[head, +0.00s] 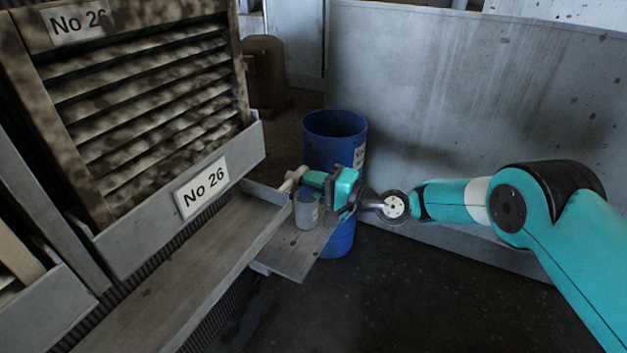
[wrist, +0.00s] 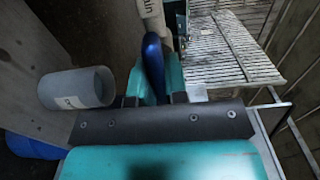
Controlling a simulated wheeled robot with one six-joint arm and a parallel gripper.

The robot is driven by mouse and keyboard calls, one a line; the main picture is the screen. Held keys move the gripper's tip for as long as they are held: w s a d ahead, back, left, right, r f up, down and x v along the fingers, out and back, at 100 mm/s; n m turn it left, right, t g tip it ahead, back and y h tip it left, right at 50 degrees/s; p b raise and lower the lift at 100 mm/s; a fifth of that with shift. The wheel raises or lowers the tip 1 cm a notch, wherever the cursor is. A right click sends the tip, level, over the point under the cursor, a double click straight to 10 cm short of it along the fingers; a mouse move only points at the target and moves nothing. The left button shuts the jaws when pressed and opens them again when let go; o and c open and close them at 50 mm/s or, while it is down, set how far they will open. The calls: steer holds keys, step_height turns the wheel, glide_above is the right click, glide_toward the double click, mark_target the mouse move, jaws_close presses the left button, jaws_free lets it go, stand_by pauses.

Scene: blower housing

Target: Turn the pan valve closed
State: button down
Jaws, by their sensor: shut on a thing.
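The pan valve's blue lever (wrist: 153,52) lies between the two teal fingers of my gripper (wrist: 155,85) in the wrist view. The gripper is shut on this lever. The lever sits beside a pale pipe (wrist: 153,12) with partly visible dark lettering. In the head view the pale pipe end (head: 291,178) sticks out at the housing's far corner, and my gripper (head: 314,179) reaches it from the right. The lever itself is hidden there by the fingers. The valve body is mostly hidden, so I cannot tell how far it is turned.
A grey cup (head: 306,211) stands on a small shelf (head: 292,262) just below my gripper; it also shows in the wrist view (wrist: 78,88). A blue barrel (head: 334,128) stands close behind. The louvred No 26 housing (head: 150,95) fills the left. Floor at the lower right is clear.

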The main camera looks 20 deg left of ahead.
steer(key=shift+f+m, duration=0.15)
steer(key=shift+m, duration=0.15)
steer(key=c, duration=1.1)
jaws_free()
steer(key=shift+c, duration=0.2)
steer(key=s+d+b, duration=0.1)
steer(key=d+b, duration=0.7)
steer(key=d, duration=0.9)
steer(key=shift+s+d+b, duration=0.2)
steer(key=shift+b, duration=0.1)
